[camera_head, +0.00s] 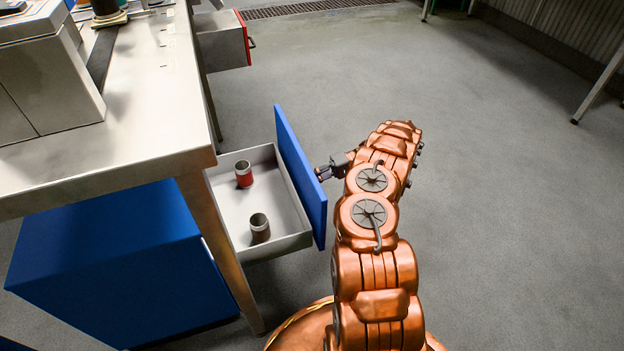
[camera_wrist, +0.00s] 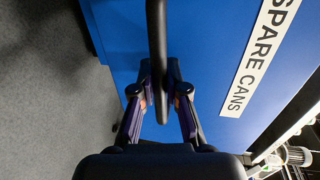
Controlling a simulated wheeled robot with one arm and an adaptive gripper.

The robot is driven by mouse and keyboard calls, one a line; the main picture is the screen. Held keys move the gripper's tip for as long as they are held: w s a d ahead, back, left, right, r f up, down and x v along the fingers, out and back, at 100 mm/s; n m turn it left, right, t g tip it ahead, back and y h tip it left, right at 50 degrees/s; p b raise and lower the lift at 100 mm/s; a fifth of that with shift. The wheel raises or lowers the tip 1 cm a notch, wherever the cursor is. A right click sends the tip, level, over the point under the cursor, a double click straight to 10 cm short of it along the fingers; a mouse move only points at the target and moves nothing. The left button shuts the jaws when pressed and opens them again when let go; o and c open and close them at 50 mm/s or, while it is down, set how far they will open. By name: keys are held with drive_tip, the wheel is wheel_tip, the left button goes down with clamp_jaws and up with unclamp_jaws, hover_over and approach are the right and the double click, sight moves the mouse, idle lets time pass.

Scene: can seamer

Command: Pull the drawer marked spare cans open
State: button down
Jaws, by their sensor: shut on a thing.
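The blue-fronted drawer (camera_head: 302,180) stands pulled well out from under the steel table. Its grey tray holds a red can (camera_head: 243,173) and a dark grey can (camera_head: 260,227), both upright. In the wrist view its blue front (camera_wrist: 210,40) carries a white label (camera_wrist: 260,55) reading SPARE CANS. My gripper (camera_head: 325,172) is at the outer face of the drawer front. In the wrist view my gripper (camera_wrist: 160,92) is shut on the dark bar handle (camera_wrist: 157,40), one finger on each side. The handle is hidden in the head view.
The steel table (camera_head: 140,110) is above the blue cabinet (camera_head: 120,265), with a table leg (camera_head: 225,255) beside the drawer. A red-fronted drawer (camera_head: 243,38) stands partly out farther back. The grey floor (camera_head: 500,200) to the right is clear.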

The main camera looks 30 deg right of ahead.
drive_tip(key=shift+w+d, duration=0.1)
drive_tip(key=shift+w, duration=0.05)
drive_tip(key=c, duration=1.2)
unclamp_jaws()
drive_tip(key=shift+r, duration=0.1)
